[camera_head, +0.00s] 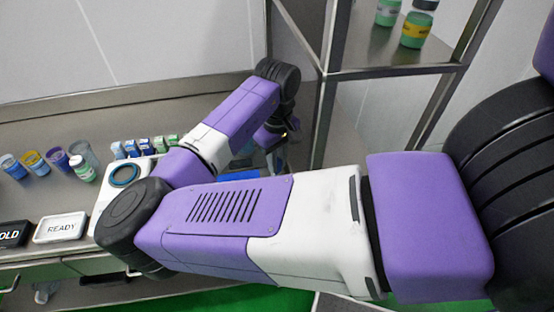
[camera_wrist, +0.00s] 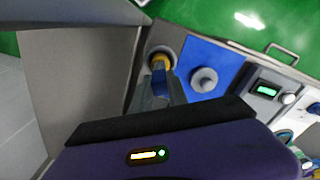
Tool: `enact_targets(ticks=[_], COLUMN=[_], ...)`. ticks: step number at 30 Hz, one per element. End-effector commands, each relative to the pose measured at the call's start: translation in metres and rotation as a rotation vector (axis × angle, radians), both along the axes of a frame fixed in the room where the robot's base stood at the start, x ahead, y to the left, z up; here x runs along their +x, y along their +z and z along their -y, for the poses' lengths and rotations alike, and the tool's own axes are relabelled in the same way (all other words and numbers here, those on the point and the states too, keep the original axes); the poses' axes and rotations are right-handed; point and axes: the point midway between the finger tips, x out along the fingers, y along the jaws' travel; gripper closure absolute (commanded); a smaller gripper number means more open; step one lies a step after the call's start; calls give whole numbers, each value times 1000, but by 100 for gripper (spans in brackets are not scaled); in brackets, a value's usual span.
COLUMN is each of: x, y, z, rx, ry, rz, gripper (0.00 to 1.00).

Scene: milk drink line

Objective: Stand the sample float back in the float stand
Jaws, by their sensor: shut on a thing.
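My gripper (camera_wrist: 160,88) reaches up from the bottom of the wrist view and is shut on a slim blue and yellow piece, which looks like the sample float (camera_wrist: 160,62). The float's yellow end lies within a round grey ring or cup, which looks like the float stand (camera_wrist: 152,50). I cannot tell how deep the float sits in it or whether they touch. In the head view my gripper (camera_head: 279,150) points down at the counter beside the metal rack, and my arm hides much of the area below.
A blue mat (camera_wrist: 192,57) with a round grey knobbed piece (camera_wrist: 204,80) lies right of the float. A display device (camera_wrist: 266,90) is farther right. In the head view, a READY sign (camera_head: 60,228), several cups and bottles stand left; a rack post (camera_head: 325,120) is close right of my gripper.

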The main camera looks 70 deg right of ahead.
Motion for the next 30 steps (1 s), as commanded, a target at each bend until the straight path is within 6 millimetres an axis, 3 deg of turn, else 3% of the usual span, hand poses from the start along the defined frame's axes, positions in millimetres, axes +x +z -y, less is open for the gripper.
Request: enact_targets(ticks=[4,5,6,16,30], x=[0,0,0,0,0], y=[-3,-3,-3,-1,33], z=[0,0,0,0,0], rx=[0,0,0,0,0], ry=[1,0,0,0,0], rz=[0,0,0,0,-1], gripper=[100,79,71,71,71])
